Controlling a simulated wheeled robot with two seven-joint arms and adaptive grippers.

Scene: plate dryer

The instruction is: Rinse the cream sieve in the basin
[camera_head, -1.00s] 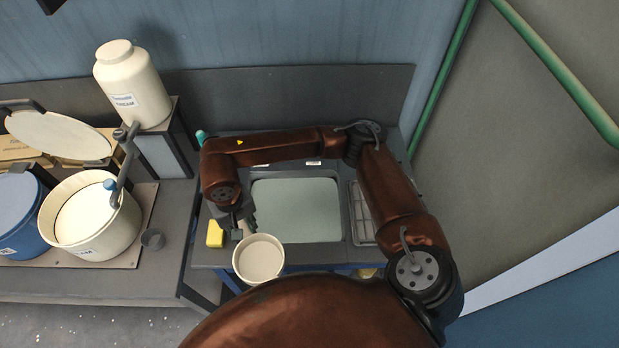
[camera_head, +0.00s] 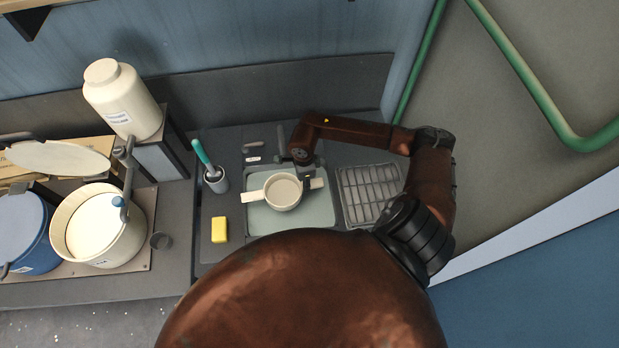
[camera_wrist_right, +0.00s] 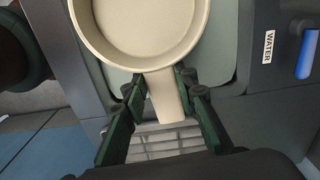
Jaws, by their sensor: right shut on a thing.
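The cream sieve (camera_head: 283,192) is a round, shallow bowl with flat handles on two opposite sides. It is over the pale green basin (camera_head: 262,217) in the head view. My right gripper (camera_head: 306,180) is shut on its right handle. In the right wrist view the dark fingers of my right gripper (camera_wrist_right: 158,100) close on both sides of the handle, and the sieve (camera_wrist_right: 140,25) extends beyond them. I cannot tell whether the sieve touches the basin floor. My left gripper is not in view.
A drying rack (camera_head: 370,193) is right of the basin. A yellow sponge (camera_head: 219,230) and a cup with a teal-handled brush (camera_head: 215,180) are at its left. A blue lever (camera_wrist_right: 306,55) stands by a WATER label (camera_wrist_right: 268,47). A large cream pot (camera_head: 97,240) is farther left.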

